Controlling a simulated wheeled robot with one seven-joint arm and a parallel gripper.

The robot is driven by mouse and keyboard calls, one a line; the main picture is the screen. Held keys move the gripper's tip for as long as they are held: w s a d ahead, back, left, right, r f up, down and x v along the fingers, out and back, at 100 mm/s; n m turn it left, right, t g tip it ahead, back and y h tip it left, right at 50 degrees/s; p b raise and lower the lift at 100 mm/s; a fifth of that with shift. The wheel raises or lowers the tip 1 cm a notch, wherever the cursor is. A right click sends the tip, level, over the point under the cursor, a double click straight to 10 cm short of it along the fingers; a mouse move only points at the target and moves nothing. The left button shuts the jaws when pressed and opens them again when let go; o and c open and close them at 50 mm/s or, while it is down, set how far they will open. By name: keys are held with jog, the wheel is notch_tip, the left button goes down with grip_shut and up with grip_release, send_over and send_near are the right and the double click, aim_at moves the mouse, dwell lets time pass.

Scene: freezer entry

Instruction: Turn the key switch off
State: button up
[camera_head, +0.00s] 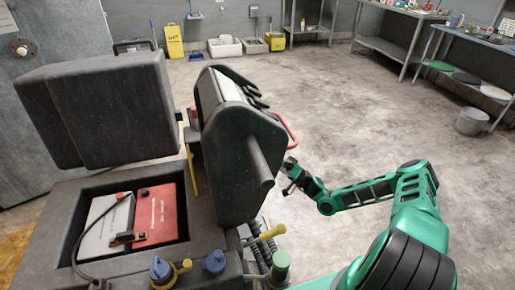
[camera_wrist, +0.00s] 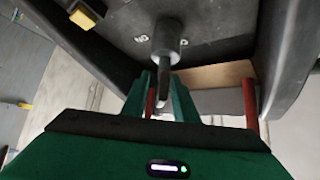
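The key switch (camera_wrist: 166,42) is a dark round barrel on a dark panel in the wrist view. Its key (camera_wrist: 163,78) points toward my gripper. My gripper (camera_wrist: 160,88) has its two green fingers on either side of the key, with a gap between them; I cannot tell whether either finger touches it. In the head view my gripper (camera_head: 289,176) is small, beside the dark console (camera_head: 235,150) of the vehicle. The console hides the key switch in that view.
A red handle (camera_head: 287,131) is close to my gripper. A yellow-handled lever (camera_head: 266,234) and blue knobs (camera_head: 214,261) are lower on the vehicle. A yellow block (camera_wrist: 82,16) is at upper left in the wrist view. Open floor (camera_head: 340,110) lies to the right.

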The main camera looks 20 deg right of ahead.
jog(key=shift+x, duration=1)
grip_shut()
jog(key=shift+n+y, duration=0.3)
jog(key=shift+n, duration=0.1)
jog(key=shift+s+r+n+g+y, duration=0.1)
jog(key=shift+s+n+g+y, duration=0.2)
jog(key=shift+n+g+y, duration=1.25)
jog(key=shift+s+r+n+g+y, duration=0.1)
jog(key=shift+s+n+g+y, duration=0.15)
jog(key=shift+n+g, duration=2.7)
jog(key=shift+s+r+n+g+y, duration=0.1)
jog(key=shift+s+n+g+y, duration=0.5)
jog(key=shift+n+g, duration=1.6)
jog(key=shift+w+n+t, duration=0.15)
jog(key=shift+n+t, duration=0.15)
jog(key=shift+n, duration=0.5)
